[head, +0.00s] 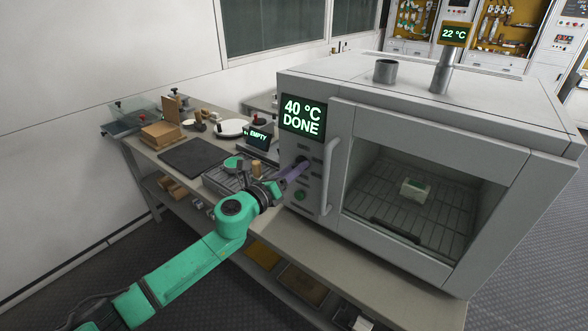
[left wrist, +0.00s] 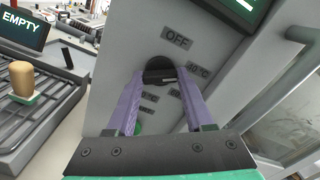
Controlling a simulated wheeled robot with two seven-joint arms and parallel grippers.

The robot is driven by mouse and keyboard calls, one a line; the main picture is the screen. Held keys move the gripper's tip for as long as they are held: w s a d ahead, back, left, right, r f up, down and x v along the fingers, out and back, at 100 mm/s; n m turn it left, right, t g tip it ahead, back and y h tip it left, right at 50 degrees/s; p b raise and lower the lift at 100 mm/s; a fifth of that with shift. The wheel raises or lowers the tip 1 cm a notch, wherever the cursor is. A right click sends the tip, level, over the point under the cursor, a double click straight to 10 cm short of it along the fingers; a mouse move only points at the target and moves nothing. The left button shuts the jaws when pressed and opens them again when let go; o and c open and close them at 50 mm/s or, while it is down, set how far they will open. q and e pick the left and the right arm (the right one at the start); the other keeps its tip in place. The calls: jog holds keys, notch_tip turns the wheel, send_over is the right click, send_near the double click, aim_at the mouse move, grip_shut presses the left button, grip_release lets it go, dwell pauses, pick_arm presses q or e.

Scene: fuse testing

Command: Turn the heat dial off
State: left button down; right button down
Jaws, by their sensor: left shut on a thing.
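The heat dial (left wrist: 160,71) is a dark round knob on the oven's front panel, with an OFF label (left wrist: 177,40) above it and several other labels around it. In the head view the dial (head: 301,161) is partly hidden by my gripper. My left gripper (head: 297,168) has purple fingers and is shut on the dial; the left wrist view shows the fingers (left wrist: 160,85) on either side of it. The oven display (head: 303,116) reads 40 °C DONE. My right gripper is not in view.
The oven (head: 455,110) has a vertical door handle (head: 331,175) just right of the dial. A small white and green block (head: 414,189) sits on the rack behind the door window. A display (head: 258,137) reading EMPTY stands left on the bench, near a dark mat (head: 193,154).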

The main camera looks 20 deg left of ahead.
pick_arm(q)
jog(key=shift+n, duration=0.3)
jog(key=n+p, duration=0.2)
jog(key=n, duration=0.8)
jog(key=shift+n+p, duration=0.35)
jog(key=shift+n, duration=0.05)
jog(key=shift+c, duration=1.4)
grip_release()
